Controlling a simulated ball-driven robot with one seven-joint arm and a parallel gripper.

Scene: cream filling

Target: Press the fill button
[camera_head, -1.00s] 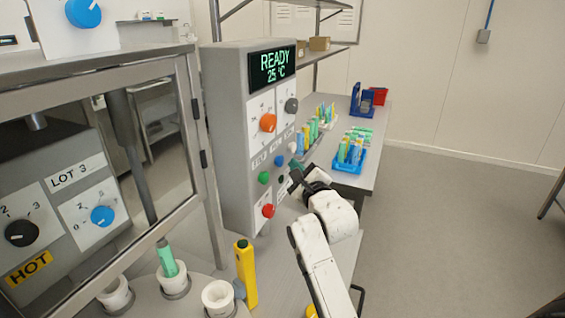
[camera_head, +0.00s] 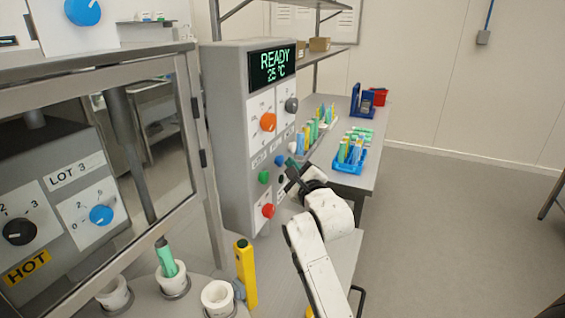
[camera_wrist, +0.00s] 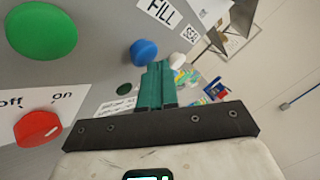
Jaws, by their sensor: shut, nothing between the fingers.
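The control panel (camera_head: 231,130) is a tall grey box whose display reads READY 25 °C. A row of green (camera_head: 264,177), blue (camera_head: 280,160) and white (camera_head: 292,147) buttons is on its face. In the wrist view, a FILL label (camera_wrist: 160,12) is beside the blue button (camera_wrist: 144,52). My gripper (camera_head: 291,167) is shut and empty in front of the panel, just right of the blue button in the head view. In the wrist view, its teal fingertips (camera_wrist: 157,68) appear close to the blue and white (camera_wrist: 177,60) buttons. I cannot tell whether they touch.
A red off/on switch (camera_wrist: 38,128) is low on the panel, near my gripper. Orange (camera_head: 268,122) and grey (camera_head: 291,105) knobs are above the buttons. A yellow tube (camera_head: 246,272) and white cups (camera_head: 218,298) stand in front. Blue trays (camera_head: 350,158) are on the table behind.

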